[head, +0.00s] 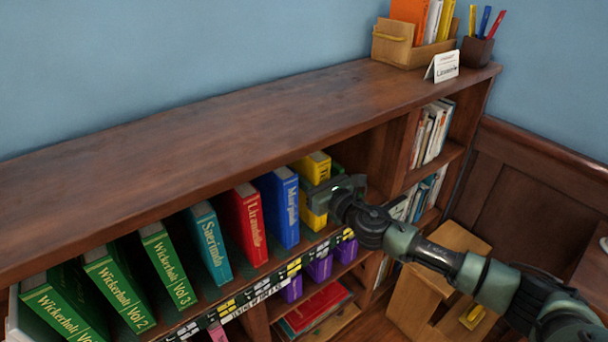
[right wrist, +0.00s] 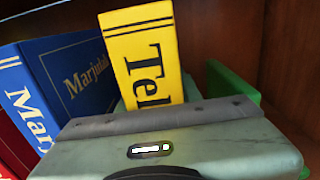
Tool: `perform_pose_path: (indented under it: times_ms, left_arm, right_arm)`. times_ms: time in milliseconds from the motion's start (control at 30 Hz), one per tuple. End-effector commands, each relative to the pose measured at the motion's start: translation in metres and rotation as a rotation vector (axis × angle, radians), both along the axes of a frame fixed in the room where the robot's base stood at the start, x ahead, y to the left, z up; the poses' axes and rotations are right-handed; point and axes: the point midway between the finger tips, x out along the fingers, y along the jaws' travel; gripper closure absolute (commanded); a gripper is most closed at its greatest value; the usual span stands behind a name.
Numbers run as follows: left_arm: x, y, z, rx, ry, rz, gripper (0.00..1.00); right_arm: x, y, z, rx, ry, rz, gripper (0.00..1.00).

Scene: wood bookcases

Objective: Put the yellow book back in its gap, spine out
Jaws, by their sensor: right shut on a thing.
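The yellow book (head: 314,166) is at the right part of the top row, between the blue book (head: 280,210) and a green book (head: 337,169). Its lettered spine faces out and shows in the right wrist view (right wrist: 145,58), where it looks close to upright. My right gripper (head: 328,191) is shut on the yellow book, across the middle of its spine, and hides part of it. In the right wrist view the blue book (right wrist: 75,78) is left of it and the green one (right wrist: 234,80) right. How deep it sits is hard to tell.
Teal (head: 208,243) and red (head: 246,225) books and several green volumes stand to the left with spaces between. The bookcase top (head: 190,125) is above the row. A wooden box (head: 400,45) and pen cup (head: 477,50) stand on it. A wooden stool-like piece (head: 450,240) is at right.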

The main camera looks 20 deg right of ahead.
Motion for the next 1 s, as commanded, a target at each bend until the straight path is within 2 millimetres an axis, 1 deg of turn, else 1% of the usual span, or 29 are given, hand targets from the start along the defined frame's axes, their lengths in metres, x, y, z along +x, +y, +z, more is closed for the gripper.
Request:
perform_pose_path:
  times_ms: [33,133,167,200,233,500,600,633,767,1000]
  left_arm:
    - [0.0,0.0,-0.001,0.0,0.0,0.0,0.44]
    - [0.0,0.0,-0.004,0.0,0.0,0.0,0.44]
    - [0.0,0.0,-0.002,0.0,0.0,0.0,0.44]
    - [0.0,0.0,-0.002,0.0,0.0,0.0,0.44]
    - [0.0,0.0,-0.002,0.0,0.0,0.0,0.44]
    - [0.001,0.0,-0.002,0.0,-0.002,0.0,0.44]
    - [0.001,0.0,0.003,0.0,-0.002,0.0,0.44]
    - [0.001,0.0,0.0,0.0,-0.002,0.0,0.44]
    - [0.002,0.0,-0.002,-0.001,-0.003,0.0,0.44]
    - [0.002,0.0,-0.012,-0.001,-0.003,0.0,0.44]
  right_arm:
    - [0.001,0.0,0.002,0.001,-0.006,-0.001,1.0]
    - [0.001,0.0,-0.001,0.002,-0.006,-0.001,1.0]
    - [0.0,0.0,-0.004,0.0,0.001,0.0,0.57]
    - [0.0,0.0,-0.003,0.0,0.001,0.0,0.46]
    - [0.0,0.0,-0.003,0.0,0.001,0.0,0.44]
    - [0.0,0.0,-0.003,0.0,0.0,0.0,0.44]
    - [0.0,0.0,0.003,0.0,0.0,0.0,0.44]
    - [-0.004,-0.002,-0.001,-0.001,0.002,0.0,0.44]
    - [-0.023,-0.01,-0.003,-0.002,0.003,-0.001,0.44]
    - [-0.073,-0.027,-0.004,-0.003,0.003,0.0,0.44]
